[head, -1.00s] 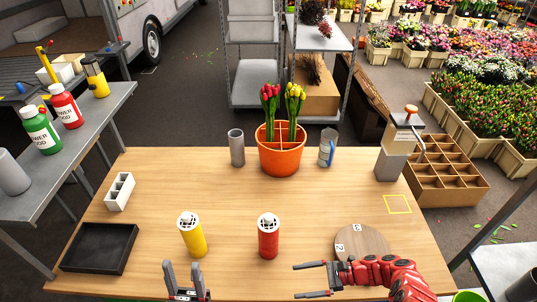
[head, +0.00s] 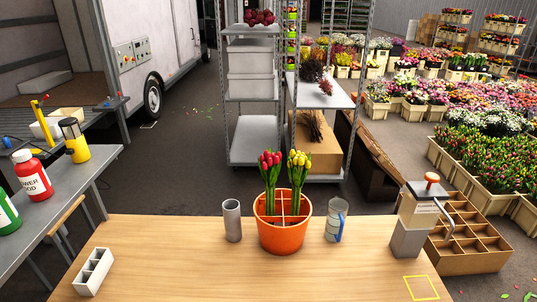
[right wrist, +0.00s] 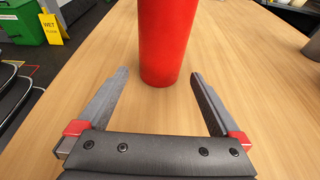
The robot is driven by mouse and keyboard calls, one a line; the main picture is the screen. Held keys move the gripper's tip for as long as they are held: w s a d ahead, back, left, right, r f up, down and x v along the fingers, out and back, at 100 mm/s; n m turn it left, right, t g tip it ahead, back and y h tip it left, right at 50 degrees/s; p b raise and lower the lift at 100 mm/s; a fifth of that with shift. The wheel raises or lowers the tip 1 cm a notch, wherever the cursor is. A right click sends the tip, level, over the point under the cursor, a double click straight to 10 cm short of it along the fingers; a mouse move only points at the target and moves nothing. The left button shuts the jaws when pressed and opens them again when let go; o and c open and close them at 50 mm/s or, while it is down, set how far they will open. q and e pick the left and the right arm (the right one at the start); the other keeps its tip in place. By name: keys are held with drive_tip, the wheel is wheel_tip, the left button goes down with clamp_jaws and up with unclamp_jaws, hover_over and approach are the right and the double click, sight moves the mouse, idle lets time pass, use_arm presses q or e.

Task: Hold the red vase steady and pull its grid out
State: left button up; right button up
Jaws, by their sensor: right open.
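The red vase (right wrist: 163,40) stands upright on the wooden table in the right wrist view. Only its lower part shows there; its top and the grid are out of the frame. My right gripper (right wrist: 160,82) is open, with one finger on each side of the vase's base and a gap to both. The head view now shows neither the red vase nor either gripper.
An orange pot with red and yellow tulips (head: 283,235) stands on the table (head: 180,262), between a grey cylinder (head: 232,221) and a clear jug (head: 336,220). A white block with compartments (head: 93,272) lies at left and a grey dispenser (head: 410,225) stands at right.

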drive_tip(key=b+x, duration=0.1)
drive_tip(key=x, duration=0.6)
drive_tip(key=shift+w+a+f, duration=0.1)
drive_tip(key=shift+a+f, duration=0.05)
drive_tip(key=c, duration=0.8)
drive_tip(key=shift+c, duration=0.2)
